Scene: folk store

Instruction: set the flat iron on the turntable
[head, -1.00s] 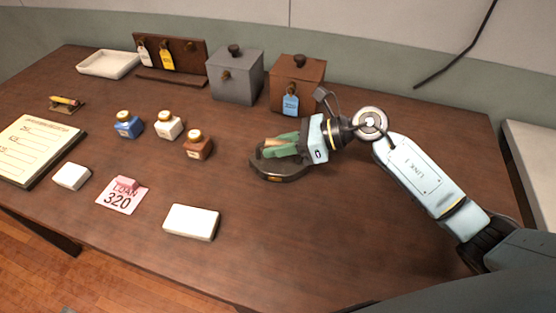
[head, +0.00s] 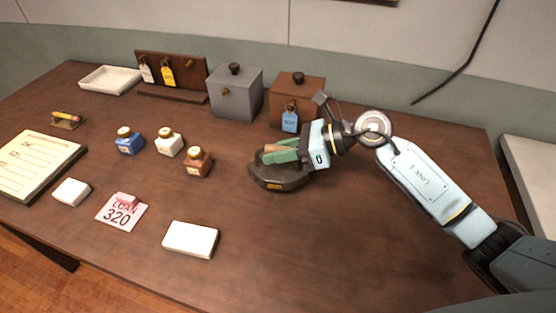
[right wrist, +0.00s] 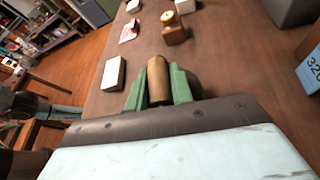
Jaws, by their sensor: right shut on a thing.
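My right gripper (head: 288,151) is shut on the flat iron's tan wooden handle (right wrist: 157,80), which shows between its green fingers in the right wrist view. I cannot tell whether the iron touches the turntable. My left gripper is in neither view.
A brown box (head: 297,92) with a blue tag and a grey box (head: 236,92) stand behind. Ink bottles, the nearest a brown one (head: 198,162), stand to the left. A white block (head: 190,239) lies nearer the front. The table's right side is largely clear.

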